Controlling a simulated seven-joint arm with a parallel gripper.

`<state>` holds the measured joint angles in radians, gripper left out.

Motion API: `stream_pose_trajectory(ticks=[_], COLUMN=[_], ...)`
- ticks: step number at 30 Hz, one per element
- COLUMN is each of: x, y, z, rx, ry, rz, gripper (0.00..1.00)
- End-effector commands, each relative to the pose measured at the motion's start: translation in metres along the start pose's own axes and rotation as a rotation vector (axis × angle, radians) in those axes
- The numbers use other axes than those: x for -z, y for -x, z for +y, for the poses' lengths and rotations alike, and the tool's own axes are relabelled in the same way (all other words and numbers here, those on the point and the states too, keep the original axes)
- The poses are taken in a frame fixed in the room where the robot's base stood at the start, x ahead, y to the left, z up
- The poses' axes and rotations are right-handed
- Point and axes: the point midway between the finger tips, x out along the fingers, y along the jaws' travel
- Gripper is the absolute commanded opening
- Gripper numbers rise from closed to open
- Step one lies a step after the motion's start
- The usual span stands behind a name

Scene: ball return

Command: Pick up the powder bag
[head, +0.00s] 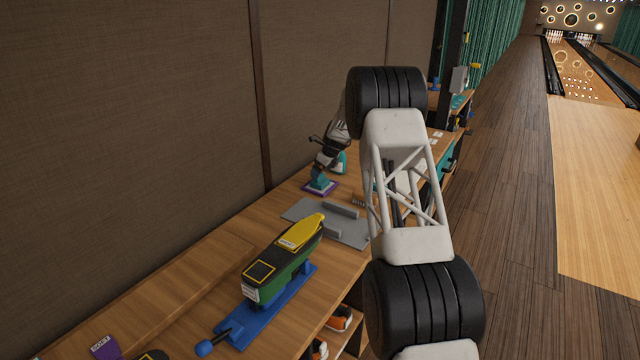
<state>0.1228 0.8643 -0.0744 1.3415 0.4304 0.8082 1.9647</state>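My gripper (325,158) is at the far part of the bench, small in the head view and partly behind my own arm. It points down, just above or at a small teal item (320,177) on a purple-and-white pad (320,189). This teal item may be the powder bag, but it is too small to be sure. I cannot tell whether the fingers touch it or whether they are open or shut. A teal-and-white item (341,163) stands just behind.
The wooden bench (290,335) runs along a brown wall panel (150,120). A grey plate (300,211) with raised bars lies nearer than the pad. A green, black and yellow device (285,260) on a blue base stands in front. Shoes (340,318) sit on a shelf below.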

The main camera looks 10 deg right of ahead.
Motion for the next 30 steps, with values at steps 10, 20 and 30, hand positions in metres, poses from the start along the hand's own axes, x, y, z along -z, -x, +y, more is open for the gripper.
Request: stream_pose_trajectory(ticks=[10, 20, 30], x=[0.001, 0.003, 0.004], y=[-0.006, -0.034, -0.052], z=[0.000, 0.001, 0.001], rx=[-0.001, -0.001, 0.000], ry=[0.000, 0.000, 0.000], rz=[0.001, 0.001, 0.000], gripper=[1.00, 1.00, 1.00])
